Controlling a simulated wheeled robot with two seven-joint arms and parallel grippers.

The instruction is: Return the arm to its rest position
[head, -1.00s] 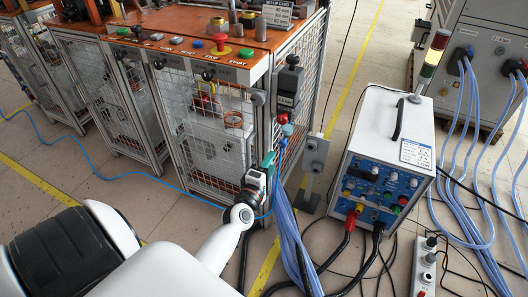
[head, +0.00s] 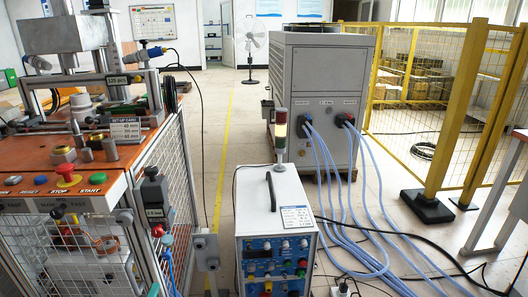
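Neither of my arms nor grippers shows in the head view now. The induction heater unit (head: 254,203) is a white box with a black handle and a blue front panel of knobs and buttons. It stands on the floor at the lower middle, with a red, yellow and green signal light (head: 281,129) at its back. The workbench (head: 115,161) with an orange top stands at the left, with a red stop button (head: 64,168) on a yellow base and a green start button (head: 91,178) at its front edge.
A large grey cabinet (head: 321,75) stands behind the heater, with blue hoses (head: 350,205) running across the floor. A yellow mesh fence (head: 445,85) stands at the right. A fan (head: 250,45) stands far back. The floor between bench and cabinet is clear along a yellow line (head: 225,140).

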